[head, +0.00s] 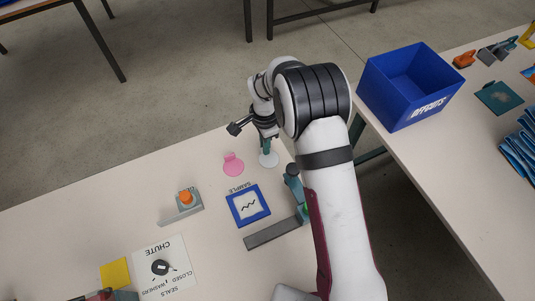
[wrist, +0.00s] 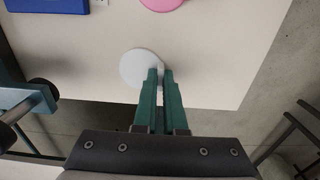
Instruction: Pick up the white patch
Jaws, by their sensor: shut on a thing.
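The white patch (head: 268,160) is a small pale disc near the table's far edge, beside a pink patch (head: 233,164). My gripper (head: 265,150) points down at it with its green fingers. In the wrist view the white patch (wrist: 137,67) shows mostly left of the fingertips, and my gripper (wrist: 161,71) is shut on its right side. The fingers hide part of the patch. Whether it is clear of the table I cannot tell. The pink patch (wrist: 162,3) is partly cut off at the top of that view.
A blue-framed SAMPLE tray (head: 248,205) lies nearby, with a grey bar (head: 272,234) below it. An orange-topped block (head: 184,204) stands left. A blue OFFCUTS bin (head: 402,88) is on the right-hand table, across a gap. The far left tabletop is clear.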

